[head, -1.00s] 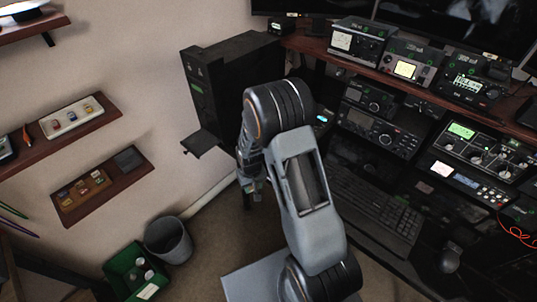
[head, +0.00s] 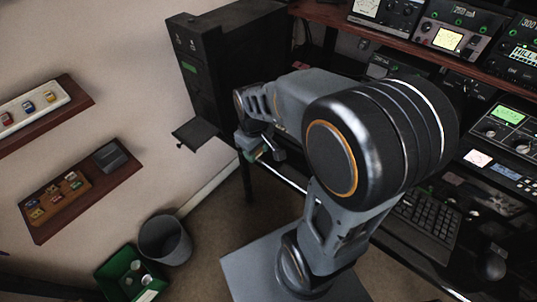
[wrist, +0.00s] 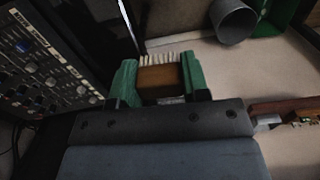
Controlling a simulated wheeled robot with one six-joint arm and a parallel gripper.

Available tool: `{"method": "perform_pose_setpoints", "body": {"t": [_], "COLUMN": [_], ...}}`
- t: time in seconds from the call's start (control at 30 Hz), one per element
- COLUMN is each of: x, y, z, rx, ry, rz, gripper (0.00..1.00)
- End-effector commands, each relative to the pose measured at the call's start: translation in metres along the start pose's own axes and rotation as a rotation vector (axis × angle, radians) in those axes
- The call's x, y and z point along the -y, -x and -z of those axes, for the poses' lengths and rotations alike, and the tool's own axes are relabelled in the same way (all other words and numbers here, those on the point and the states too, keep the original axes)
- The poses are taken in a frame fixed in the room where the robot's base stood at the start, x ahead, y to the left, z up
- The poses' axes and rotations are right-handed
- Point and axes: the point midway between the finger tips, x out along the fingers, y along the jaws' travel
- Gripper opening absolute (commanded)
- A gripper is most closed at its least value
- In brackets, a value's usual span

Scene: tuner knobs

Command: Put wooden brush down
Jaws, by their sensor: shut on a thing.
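In the wrist view, my gripper (wrist: 158,65) has its green fingers closed on both sides of the wooden brush (wrist: 160,79). The brush has a brown wooden block, and its pale bristles point away from the palm. In the head view, my gripper (head: 255,155) is at the far end of the arm, in front of the black tower case (head: 225,75) and right of its small dark shelf (head: 195,134). The brush is too small or hidden to make out there. It appears held in the air, touching no surface that I can see.
A grey bin (head: 165,240) and a green crate (head: 124,268) with cans stand on the floor. Wall shelves (head: 42,218) hold small items at left. The radio desk (head: 318,13) with keyboard (head: 420,225) lies at right. Floor between the bin and desk is partly open.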

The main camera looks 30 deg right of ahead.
Motion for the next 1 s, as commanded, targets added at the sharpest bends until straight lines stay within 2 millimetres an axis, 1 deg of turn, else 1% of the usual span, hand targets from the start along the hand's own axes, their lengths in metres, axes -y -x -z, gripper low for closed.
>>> {"method": "perform_pose_setpoints", "body": {"t": [0.07, 0.17, 0.27, 0.47, 0.5, 0.6, 0.7, 0.8, 1.0], "x": [0.001, -0.006, -0.023, -0.068, -0.077, -0.089, -0.1, -0.107, -0.114], "y": [0.001, -0.001, -0.009, -0.032, -0.036, -0.056, -0.07, -0.08, -0.087], "z": [-0.005, -0.005, 0.004, 0.028, 0.033, 0.039, 0.045, 0.049, 0.053], "rx": [-0.002, 0.002, 0.004, 0.004, 0.003, 0.004, 0.002, 0.001, 0.0], "ry": [0.019, 0.031, 0.034, 0.035, 0.035, 0.037, 0.038, 0.038, 0.038], "rz": [-0.001, 0.001, 0.002, 0.003, 0.002, 0.003, 0.002, 0.001, 0.0], "gripper": [0.2, 0.2, 0.2, 0.2, 0.2, 0.2, 0.2, 0.2, 0.2]}}
